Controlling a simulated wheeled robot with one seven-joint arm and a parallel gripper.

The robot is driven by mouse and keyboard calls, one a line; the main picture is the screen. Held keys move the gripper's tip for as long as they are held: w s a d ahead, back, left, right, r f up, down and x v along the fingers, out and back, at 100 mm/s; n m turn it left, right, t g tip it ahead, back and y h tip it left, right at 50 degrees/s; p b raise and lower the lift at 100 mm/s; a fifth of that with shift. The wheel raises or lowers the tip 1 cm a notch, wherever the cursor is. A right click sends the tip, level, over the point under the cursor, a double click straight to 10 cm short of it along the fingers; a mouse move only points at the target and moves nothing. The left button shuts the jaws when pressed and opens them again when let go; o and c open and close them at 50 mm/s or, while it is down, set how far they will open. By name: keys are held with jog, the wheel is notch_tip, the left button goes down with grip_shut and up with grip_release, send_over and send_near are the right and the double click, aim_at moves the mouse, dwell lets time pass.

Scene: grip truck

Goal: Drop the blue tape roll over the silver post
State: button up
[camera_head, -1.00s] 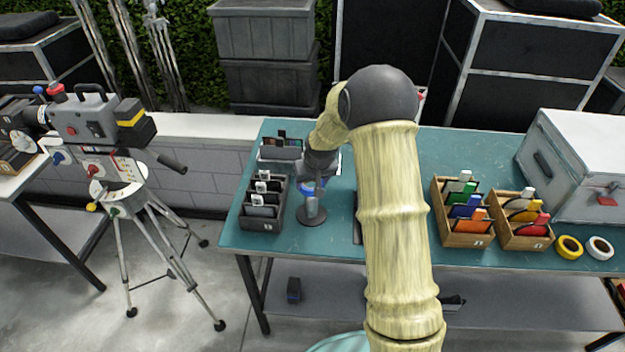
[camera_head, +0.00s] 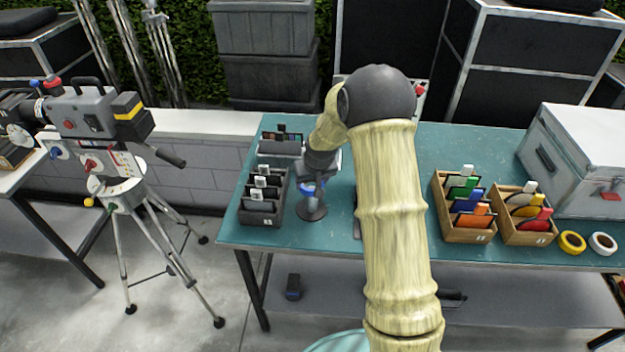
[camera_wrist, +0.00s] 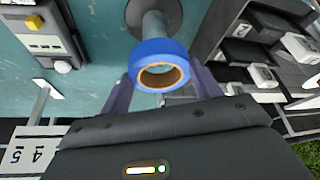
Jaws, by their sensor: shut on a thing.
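The blue tape roll (camera_wrist: 160,54) has a brown core and is between the two fingers of my gripper (camera_wrist: 162,88), which is shut on it. It also shows in the head view (camera_head: 312,188), just below my wrist. The silver post (camera_wrist: 152,22) rises from a round dark base (camera_head: 311,212) on the teal table. The roll is in line with the post and hides its upper part. I cannot tell whether the post's tip is inside the hole.
A dark tray with cards (camera_head: 263,200) stands close left of the post. Wooden card boxes (camera_head: 465,232), a yellow roll (camera_head: 572,242), a white roll (camera_head: 603,243) and a silver case (camera_head: 580,165) are on the right.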

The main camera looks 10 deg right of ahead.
aim_at(312, 200)
jog(key=shift+f+b, duration=3.1)
jog(key=shift+f, duration=1.5)
jog(key=o, duration=1.1)
jog(key=shift+r, duration=0.1)
jog(key=shift+r, duration=0.1)
jog(key=b+v, duration=0.1)
jog(key=v, duration=1.6)
jog(key=shift+r, duration=0.1)
jog(key=s+p, duration=0.1)
jog(key=s, duration=0.6)
jog(key=s+g+p, duration=0.1)
jog(key=s, duration=0.6)
jog(key=s+m+g+p, duration=0.1)
jog(key=s+p, duration=0.1)
jog(key=s, duration=0.6)
jog(key=shift+s+a, duration=0.15)
jog(key=shift+a, duration=0.15)
